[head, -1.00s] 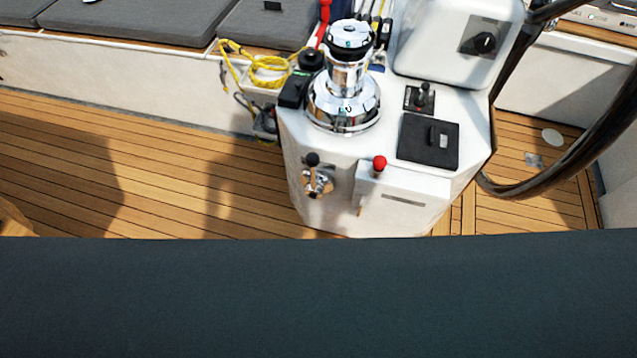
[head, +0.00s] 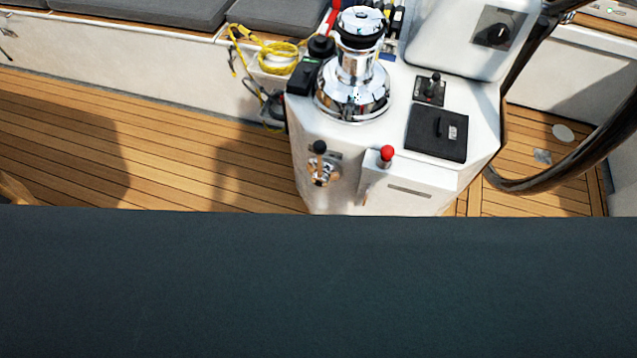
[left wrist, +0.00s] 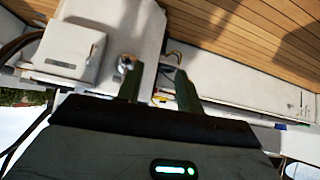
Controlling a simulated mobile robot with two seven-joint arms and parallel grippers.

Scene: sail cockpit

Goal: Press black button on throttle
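The throttle (head: 322,172) is a chrome lever with a black knob (head: 319,147), mounted on the front face of the white console (head: 340,195) in the head view. The button itself is too small to make out. In the left wrist view, a small chrome fitting that looks like the throttle (left wrist: 126,62) shows on the white console, near the tip of one finger. My left gripper (left wrist: 160,82) has its two dark fingers apart with nothing between them. Whether it touches the throttle cannot be told. Neither gripper shows in the head view.
A chrome winch (head: 355,75) and a black-edged steering wheel (head: 560,165) are close by. A wide dark surface (head: 310,285) fills the lower head view and hides what lies below. Open teak floor (head: 170,150) lies left.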

